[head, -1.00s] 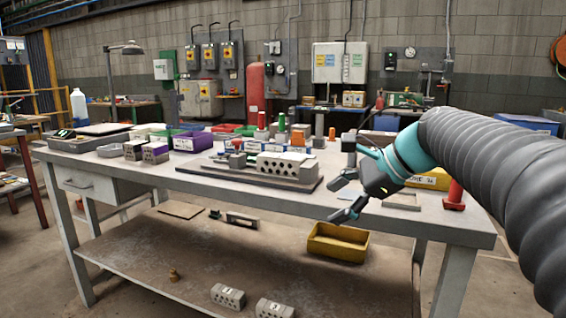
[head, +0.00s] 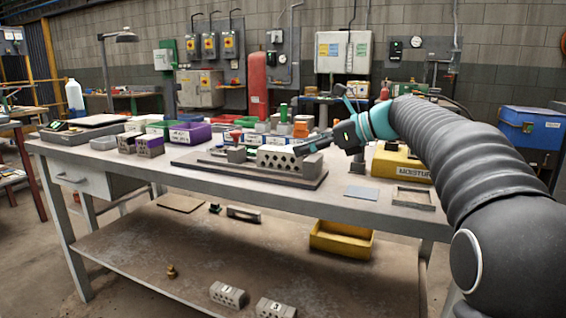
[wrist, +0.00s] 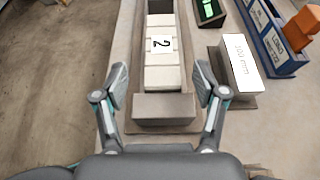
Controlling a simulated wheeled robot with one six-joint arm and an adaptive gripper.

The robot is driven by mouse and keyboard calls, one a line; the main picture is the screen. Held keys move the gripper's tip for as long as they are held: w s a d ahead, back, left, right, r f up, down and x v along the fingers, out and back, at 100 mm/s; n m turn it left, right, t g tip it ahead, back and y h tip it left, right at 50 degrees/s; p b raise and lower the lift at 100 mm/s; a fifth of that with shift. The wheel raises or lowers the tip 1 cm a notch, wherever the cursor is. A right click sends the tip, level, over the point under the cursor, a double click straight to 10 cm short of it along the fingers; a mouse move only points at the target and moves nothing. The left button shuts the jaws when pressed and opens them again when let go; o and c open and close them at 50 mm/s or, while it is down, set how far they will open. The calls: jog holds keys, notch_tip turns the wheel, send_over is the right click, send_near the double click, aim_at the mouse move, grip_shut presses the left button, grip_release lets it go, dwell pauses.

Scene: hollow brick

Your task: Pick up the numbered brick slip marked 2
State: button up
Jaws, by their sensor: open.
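The brick slip marked 2 (wrist: 160,70) lies in a grey fixture, pale on top, with its label in the middle of the wrist view. In the head view a pale grey brick with holes in its side (head: 278,160) sits on the dark base plate (head: 205,166); its label cannot be read there. My gripper (wrist: 161,82) is open and empty, with one finger on each side of the fixture in the wrist view. In the head view my gripper (head: 325,120) is above the right end of the holed brick.
A grey block (wrist: 163,107) at the fixture's near end lies between the fingers. A white block marked 100 mm (wrist: 238,65) and blue bins (wrist: 272,42) stand to its right. Bricks marked 1 (head: 227,295) and 3 (head: 275,308) lie on the lower shelf. A yellow moisture case (head: 400,163) stands at right.

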aim_at(287, 150)
jog(key=shift+b+x, duration=0.3)
jog(key=shift+x, duration=2.7)
jog(key=shift+w+d+f, duration=0.1)
jog(key=shift+f, duration=0.1)
grip_shut()
